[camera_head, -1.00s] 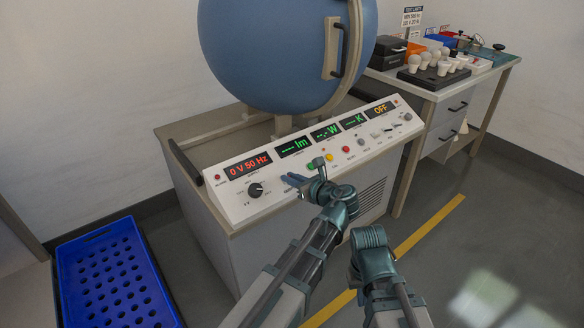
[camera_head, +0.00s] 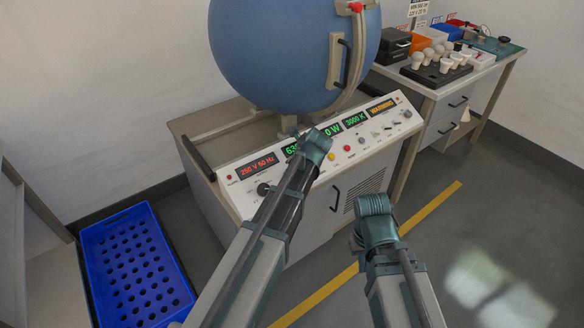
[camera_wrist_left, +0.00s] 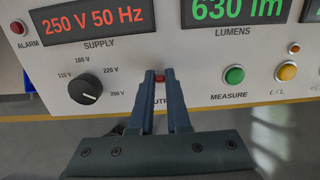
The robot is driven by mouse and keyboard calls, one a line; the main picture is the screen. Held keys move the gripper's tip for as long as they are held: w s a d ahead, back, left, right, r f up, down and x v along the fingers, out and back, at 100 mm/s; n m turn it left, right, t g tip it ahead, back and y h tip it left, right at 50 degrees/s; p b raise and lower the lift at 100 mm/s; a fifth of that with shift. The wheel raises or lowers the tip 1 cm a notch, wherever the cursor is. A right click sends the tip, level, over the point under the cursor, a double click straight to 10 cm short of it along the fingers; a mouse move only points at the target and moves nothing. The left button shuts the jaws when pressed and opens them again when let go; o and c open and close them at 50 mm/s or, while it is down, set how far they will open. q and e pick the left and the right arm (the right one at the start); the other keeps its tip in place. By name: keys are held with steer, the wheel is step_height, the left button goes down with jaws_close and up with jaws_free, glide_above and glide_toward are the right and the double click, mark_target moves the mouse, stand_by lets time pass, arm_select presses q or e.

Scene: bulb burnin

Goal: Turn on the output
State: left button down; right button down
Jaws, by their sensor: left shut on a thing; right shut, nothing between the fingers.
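The test panel (camera_head: 240,190) has lit displays. The supply display (camera_wrist_left: 98,17) reads 250 V 50 Hz and the lumens display (camera_wrist_left: 238,10) reads 630 lm. The output switch (camera_wrist_left: 160,79) shows as a small red piece between my left gripper's fingertips (camera_wrist_left: 160,76), which are shut on it; its label is partly hidden. In the head view my left wrist hides that spot. The supply knob (camera_wrist_left: 85,89) has its white mark toward 250 V. The status display (camera_head: 381,107) shows an orange word. My right gripper (camera_head: 374,206) is shut and empty in front of the panel cabinet.
A blue sphere (camera_head: 290,55) stands behind the panel, with a red lamp (camera_head: 355,7) on its frame. A blue perforated crate (camera_head: 135,265) is at left. A bench (camera_head: 430,92) with bulbs (camera_head: 445,64) stands at right. The floor by the yellow line is clear.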

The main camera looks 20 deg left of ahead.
stand_by(0.3)
arm_select(q)
steer(key=c, duration=0.9)
jaws_free()
steer(key=shift+a, duration=0.1)
steer(key=p+v, duration=1.2)
steer(key=v, duration=0.1)
steer(key=shift+r, duration=0.4)
